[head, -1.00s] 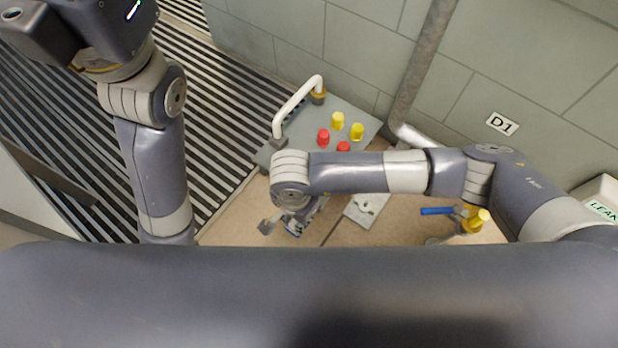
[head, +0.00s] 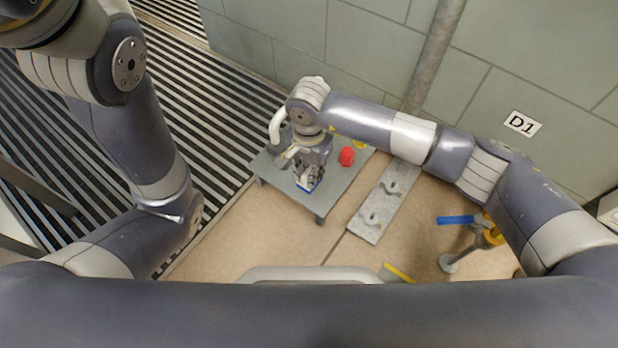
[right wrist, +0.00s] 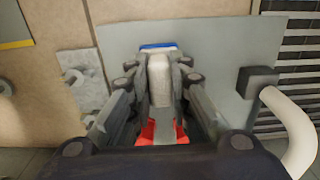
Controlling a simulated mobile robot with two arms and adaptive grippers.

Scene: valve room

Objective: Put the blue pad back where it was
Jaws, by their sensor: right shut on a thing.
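The blue pad shows as a blue edge (head: 304,187) under a white body in the head view. In the right wrist view its blue edge (right wrist: 158,46) lies beyond the white body between the fingers. My right gripper (head: 309,177) is shut on it, at the near part of a small grey table (head: 335,188). The gripper points down, and its fingers (right wrist: 160,72) sit on both sides of the white body. I cannot tell whether the pad touches the tabletop. My left gripper is out of view; only arm links show at the left.
A red knob (head: 347,157) and a partly hidden yellow knob (head: 360,144) stand on the table behind the gripper. A white handle (head: 277,125) rises at its left. A metal plate with clips (head: 370,225) lies to the right, then a blue lever (head: 455,220). The wall is behind.

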